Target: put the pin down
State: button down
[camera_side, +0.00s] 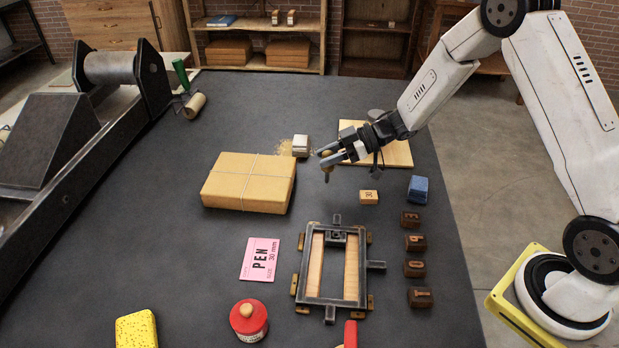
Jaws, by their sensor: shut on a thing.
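My gripper (324,160) comes in from the upper right and is shut on a small brownish pin (327,174). The pin hangs roughly upright below the fingertips, with its tip pointing down. It appears to be above the dark table, right of the wrapped parcel and left of the pale wooden board. The exact gap between the pin and the table cannot be told from this view. The fingers hide the top of the pin.
A metal frame (309,265), pink card (261,259) and several brown letter blocks (414,243) lie nearer. Bare table lies below the pin.

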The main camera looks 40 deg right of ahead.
jog(key=shift+f, duration=0.75)
jog(key=shift+f, duration=0.1)
jog(key=shift+c, duration=1.8)
grip_release()
jog(key=shift+d+r, duration=0.1)
jog(key=shift+r, duration=0.1)
jog(key=v, duration=1.1)
jog(key=shift+s+d, duration=0.25)
jog(key=shift+d, duration=0.05)
jog(key=shift+w+r, duration=0.15)
jog(key=shift+r, duration=0.05)
